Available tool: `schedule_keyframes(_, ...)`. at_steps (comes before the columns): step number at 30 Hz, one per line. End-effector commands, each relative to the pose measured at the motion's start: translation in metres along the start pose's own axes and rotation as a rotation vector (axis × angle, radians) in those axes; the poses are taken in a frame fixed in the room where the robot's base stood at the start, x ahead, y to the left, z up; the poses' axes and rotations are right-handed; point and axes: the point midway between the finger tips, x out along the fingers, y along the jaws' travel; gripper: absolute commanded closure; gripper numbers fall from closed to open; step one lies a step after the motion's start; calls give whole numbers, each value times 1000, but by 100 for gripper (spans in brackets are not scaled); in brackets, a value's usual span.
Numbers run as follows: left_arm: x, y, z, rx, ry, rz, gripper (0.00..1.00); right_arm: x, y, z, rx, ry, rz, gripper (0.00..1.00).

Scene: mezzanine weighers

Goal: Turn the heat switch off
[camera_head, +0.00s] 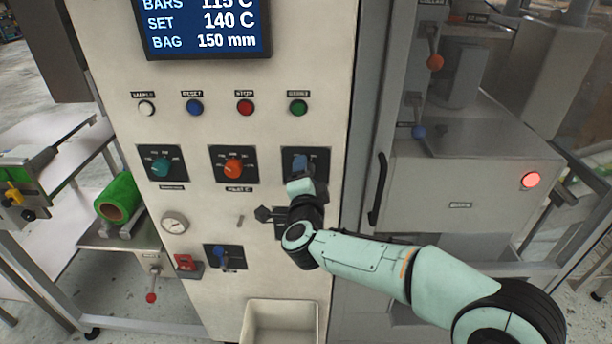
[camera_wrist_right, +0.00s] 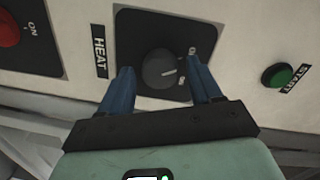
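The heat switch is a round dark knob (camera_wrist_right: 160,68) with a white pointer line, on a black plate beside a HEAT label (camera_wrist_right: 99,51) in the right wrist view. The pointer line points roughly right in that view, toward small white lettering I cannot read surely. My right gripper (camera_wrist_right: 160,84) has its two blue fingers apart, one on either side of the knob, with gaps visible. In the head view my right gripper (camera_head: 300,164) covers most of the switch's black plate (camera_head: 321,159) under the green button. My left gripper is not in view.
A green START button (camera_wrist_right: 277,75) sits right of the switch and a red knob (camera_wrist_right: 8,32) left of it in the wrist view. The head view shows an orange dial (camera_head: 233,169), a teal dial (camera_head: 160,167), a display (camera_head: 205,28) and a black door handle (camera_head: 378,190).

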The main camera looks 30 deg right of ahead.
Motion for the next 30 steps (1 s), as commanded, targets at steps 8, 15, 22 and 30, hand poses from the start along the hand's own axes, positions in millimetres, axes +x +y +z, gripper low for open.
schedule_keyframes(8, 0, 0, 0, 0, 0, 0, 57, 0, 0, 0, 2, 0, 0, 32)
schedule_keyframes(15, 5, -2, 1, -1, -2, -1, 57, -23, 0, 0, 4, 0, -2, 32)
schedule_keyframes(22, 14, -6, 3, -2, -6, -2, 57, -75, 0, 0, 4, -2, -3, 32)
schedule_keyframes(30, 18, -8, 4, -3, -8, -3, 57, -122, 0, 0, 2, -1, -1, 32)
